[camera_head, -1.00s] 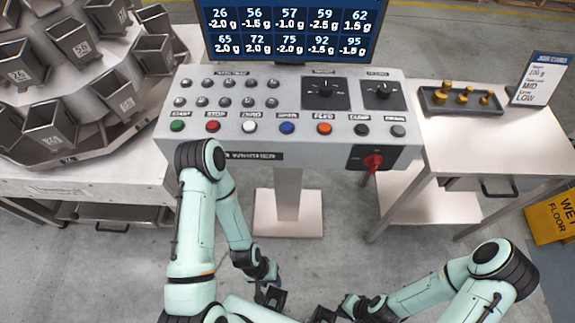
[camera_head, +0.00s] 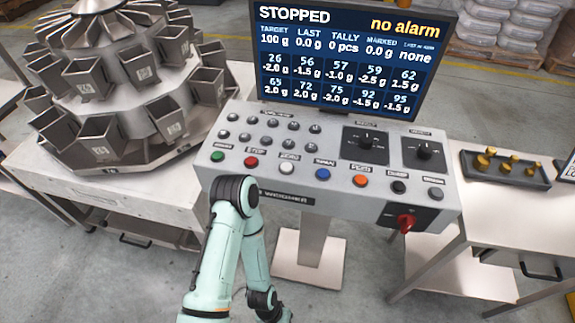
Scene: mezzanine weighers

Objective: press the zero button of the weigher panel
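The weigher panel (camera_head: 330,155) is a light grey sloped console on a pedestal. Its lower row holds coloured buttons: green, red, white, blue, orange and dark ones. The white zero button (camera_head: 287,168) sits between the red stop button (camera_head: 251,162) and the blue button (camera_head: 323,174); its label is small and blurred. My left arm stands in front of the panel's lower left edge, apart from the zero button. Its gripper is at or below the bottom edge of the picture, and its fingers cannot be made out. My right gripper is out of the picture.
The screen (camera_head: 347,50) behind the panel reads STOPPED and no alarm. A red rotary switch (camera_head: 405,221) sticks out of the panel's front. The multihead weigher (camera_head: 120,85) stands at left. A side table at right bears a tray (camera_head: 505,170) of brass weights.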

